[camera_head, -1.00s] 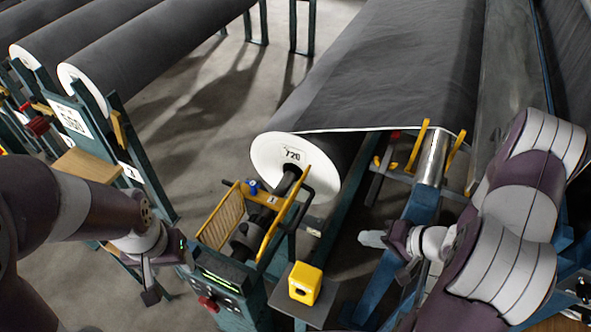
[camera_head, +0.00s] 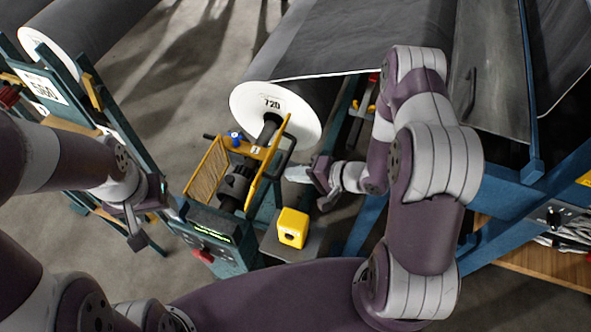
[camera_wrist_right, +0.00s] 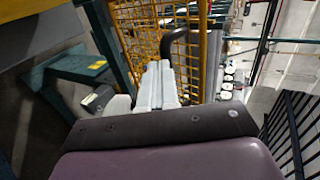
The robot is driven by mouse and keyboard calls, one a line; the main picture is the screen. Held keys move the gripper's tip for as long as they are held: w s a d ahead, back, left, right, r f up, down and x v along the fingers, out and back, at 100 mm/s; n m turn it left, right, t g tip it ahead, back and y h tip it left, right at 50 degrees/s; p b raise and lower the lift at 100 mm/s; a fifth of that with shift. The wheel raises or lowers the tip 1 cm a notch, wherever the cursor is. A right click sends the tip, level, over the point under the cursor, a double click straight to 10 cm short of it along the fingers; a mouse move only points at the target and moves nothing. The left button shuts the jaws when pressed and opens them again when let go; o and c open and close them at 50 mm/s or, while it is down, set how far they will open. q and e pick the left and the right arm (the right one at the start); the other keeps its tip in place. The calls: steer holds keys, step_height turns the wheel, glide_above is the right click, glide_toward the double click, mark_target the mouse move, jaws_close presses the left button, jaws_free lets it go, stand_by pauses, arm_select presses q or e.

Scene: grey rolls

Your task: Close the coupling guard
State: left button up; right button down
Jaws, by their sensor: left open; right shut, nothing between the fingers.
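The coupling guard is a yellow frame with mesh. In the head view one mesh panel (camera_head: 208,170) leans on the left of the dark coupling (camera_head: 236,182), and a yellow panel (camera_head: 268,165) stands nearly edge-on, tilted up, on its right. The coupling shows between them. My right gripper (camera_head: 297,174) is shut and empty, just right of the raised panel. In the right wrist view its closed pale fingertips (camera_wrist_right: 157,85) point at the yellow mesh (camera_wrist_right: 190,45) and a black handle; contact cannot be told. My left gripper (camera_head: 142,238) is open, left of the control box.
A yellow box (camera_head: 292,228) sits on a plate right of the control box (camera_head: 212,232) with a red knob. A blue frame (camera_head: 365,222) stands on the right. Grey floor is clear at the back left.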

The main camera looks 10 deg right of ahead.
steer(key=shift+w+a+f, duration=0.1)
steer(key=shift+w, duration=0.15)
